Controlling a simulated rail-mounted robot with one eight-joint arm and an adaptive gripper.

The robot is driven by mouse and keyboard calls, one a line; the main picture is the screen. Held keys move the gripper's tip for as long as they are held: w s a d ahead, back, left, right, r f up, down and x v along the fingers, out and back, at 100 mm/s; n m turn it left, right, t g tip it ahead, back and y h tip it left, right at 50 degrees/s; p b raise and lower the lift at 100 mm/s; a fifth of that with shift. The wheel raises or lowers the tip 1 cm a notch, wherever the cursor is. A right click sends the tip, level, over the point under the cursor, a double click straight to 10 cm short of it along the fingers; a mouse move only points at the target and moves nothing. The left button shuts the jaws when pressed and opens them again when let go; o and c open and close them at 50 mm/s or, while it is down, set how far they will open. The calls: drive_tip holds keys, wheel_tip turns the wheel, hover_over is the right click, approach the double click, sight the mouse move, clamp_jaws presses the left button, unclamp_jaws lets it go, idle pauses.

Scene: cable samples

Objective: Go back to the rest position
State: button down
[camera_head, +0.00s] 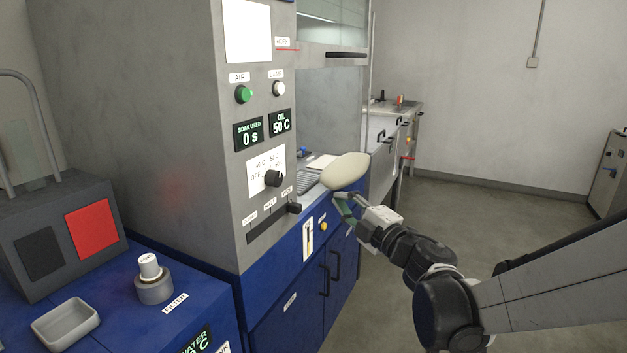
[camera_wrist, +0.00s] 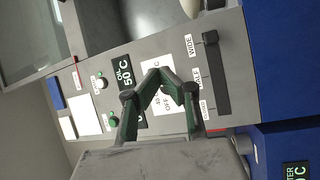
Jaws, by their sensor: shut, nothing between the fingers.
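My gripper (camera_head: 343,207) is in front of the grey cabinet's right side, above the blue base cabinet, with the arm reaching in from the lower right. In the wrist view its green and black fingers (camera_wrist: 160,76) meet at the tips, with nothing seen between them. Behind them is the tilted control panel (camera_wrist: 150,105) with its slider and labels. A pale oval object (camera_head: 345,170) appears just above the gripper in the head view; I cannot tell whether they touch.
The grey cabinet (camera_head: 140,100) carries a green button (camera_head: 243,94), a black knob (camera_head: 273,178) and a slider (camera_head: 293,208). On the blue counter at left are a white-capped filter holder (camera_head: 153,285) and a pale tray (camera_head: 65,324). Open floor (camera_head: 480,215) lies at right.

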drive_tip(key=s+d+r+m+t+h+p, duration=0.1)
drive_tip(key=s+d+r+m+t+h, duration=0.15)
drive_tip(key=d+r+m+h, duration=0.45)
drive_tip(key=s+d+m+g+h+p, duration=0.2)
drive_tip(key=s+d+m+h, duration=0.4)
drive_tip(key=d+m, duration=0.3)
drive_tip(key=s+a+f+m+g+y+p, duration=0.1)
drive_tip(key=s+f+m+g, duration=0.2)
drive_tip(key=s, duration=0.7)
drive_tip(key=s+a+f+m+g+y+p, duration=0.1)
drive_tip(key=s+f+m+g+p, duration=0.1)
drive_tip(key=s+f+g, duration=0.4)
drive_tip(key=s+f+m, duration=0.1)
drive_tip(key=s+f, duration=0.1)
drive_tip(key=s, duration=0.3)
drive_tip(key=shift+a+f+m, duration=0.15)
drive_tip(key=shift+m, duration=0.25)
